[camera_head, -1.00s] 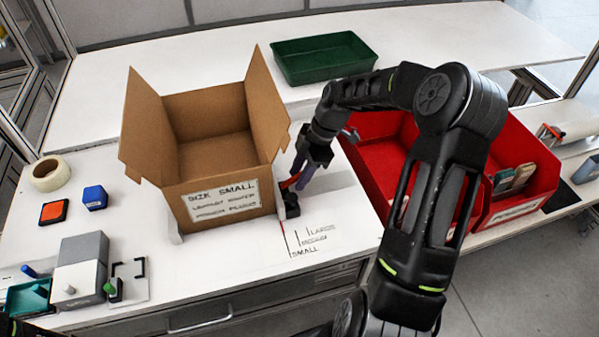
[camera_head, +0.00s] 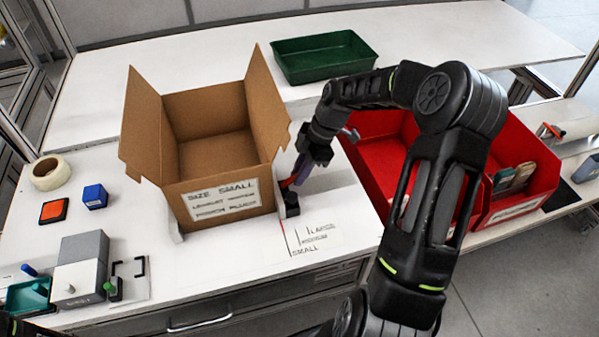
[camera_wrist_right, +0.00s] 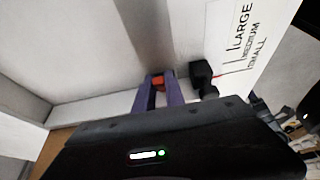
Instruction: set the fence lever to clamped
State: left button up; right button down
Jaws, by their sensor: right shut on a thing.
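The fence lever (camera_head: 286,184) is a small red handle at a black block (camera_head: 292,204), beside the right front corner of the cardboard box. My right gripper (camera_head: 300,172) comes in from above, its two purple fingers at the red handle. In the right wrist view the fingers (camera_wrist_right: 158,92) are shut on the red lever (camera_wrist_right: 158,82), with the black block (camera_wrist_right: 202,76) just to their right. The fingers hide much of the lever, so I cannot tell its exact angle. My left gripper is not in view.
The open cardboard box (camera_head: 215,150) labelled SIZE SMALL stands left of the lever. A printed size scale (camera_head: 312,238) lies in front of the lever. A red bin (camera_head: 375,160) is to the right, a green tray (camera_head: 325,58) behind. A tape roll (camera_head: 50,173) lies far left.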

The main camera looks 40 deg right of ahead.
aim_at(303, 188)
jog(key=shift+d+f, duration=0.1)
jog(key=shift+s+d+f+t+y+b, duration=0.15)
jog(key=shift+f+t+y+b, duration=0.2)
jog(key=shift+y+b, duration=0.35)
jog(key=shift+w+d+f+t+y+b, duration=0.15)
jog(key=shift+f+t+y+b, duration=0.1)
jog(key=shift+f+y+b, duration=0.35)
jog(key=shift+s+d+f+t+y+b, duration=0.15)
jog(key=shift+f+t+y+b, duration=0.15)
jog(key=shift+y+b, duration=0.85)
jog(key=shift+f+y+b, duration=0.1)
jog(key=shift+y+b, duration=0.45)
jog(key=shift+b, duration=0.25)
jog(key=c, duration=1.4)
grip_release()
